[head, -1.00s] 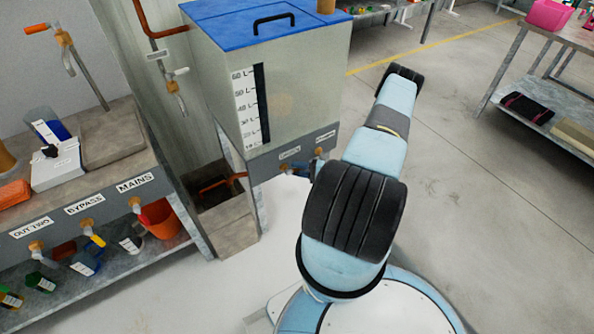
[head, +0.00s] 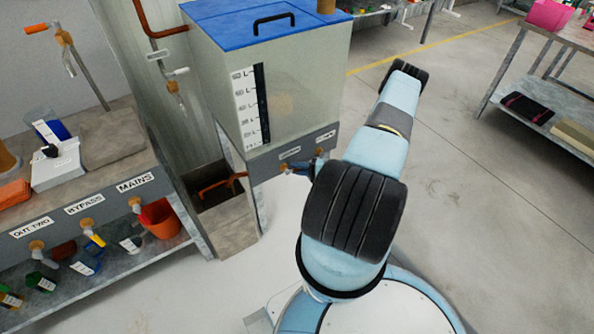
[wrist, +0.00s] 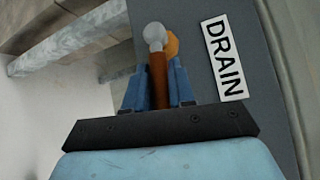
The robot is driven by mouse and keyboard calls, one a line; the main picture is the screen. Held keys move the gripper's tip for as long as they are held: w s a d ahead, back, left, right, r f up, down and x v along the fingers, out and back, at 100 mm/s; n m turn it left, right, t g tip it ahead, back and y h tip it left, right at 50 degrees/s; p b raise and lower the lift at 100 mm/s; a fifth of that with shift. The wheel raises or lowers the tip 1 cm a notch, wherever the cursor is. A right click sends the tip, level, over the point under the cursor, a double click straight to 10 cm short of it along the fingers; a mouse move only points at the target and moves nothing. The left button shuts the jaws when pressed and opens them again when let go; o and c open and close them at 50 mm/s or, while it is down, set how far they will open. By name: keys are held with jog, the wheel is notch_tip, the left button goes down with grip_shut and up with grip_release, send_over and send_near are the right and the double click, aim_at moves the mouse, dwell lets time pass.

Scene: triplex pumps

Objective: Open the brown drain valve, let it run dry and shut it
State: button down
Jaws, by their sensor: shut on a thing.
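The brown drain valve lever (wrist: 158,80) shows in the wrist view, between the two blue fingers of my gripper (wrist: 155,92). My gripper is shut on it. A grey rounded end (wrist: 154,36) and an orange valve part (wrist: 172,45) show just beyond the fingertips. The DRAIN label (wrist: 224,60) is to the right on the dark panel. In the head view my gripper (head: 300,168) is small and partly hidden by my arm, below the tank's front panel. The tank (head: 293,105) has a blue lid and a dark gauge strip (head: 262,104); I cannot tell its level.
A copper-coloured pipe (head: 222,185) leads over an open pit (head: 222,212) left of the tank. A bench (head: 100,205) with labelled valves, MAINS and BYPASS among them, stands at left. The floor at right is clear up to a table (head: 560,100).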

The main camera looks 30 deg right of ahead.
jog(key=c, duration=1.1)
grip_release()
jog(key=shift+o, duration=0.2)
jog(key=v, duration=1.3)
jog(key=shift+s+d, duration=0.25)
jog(key=shift+d, duration=0.05)
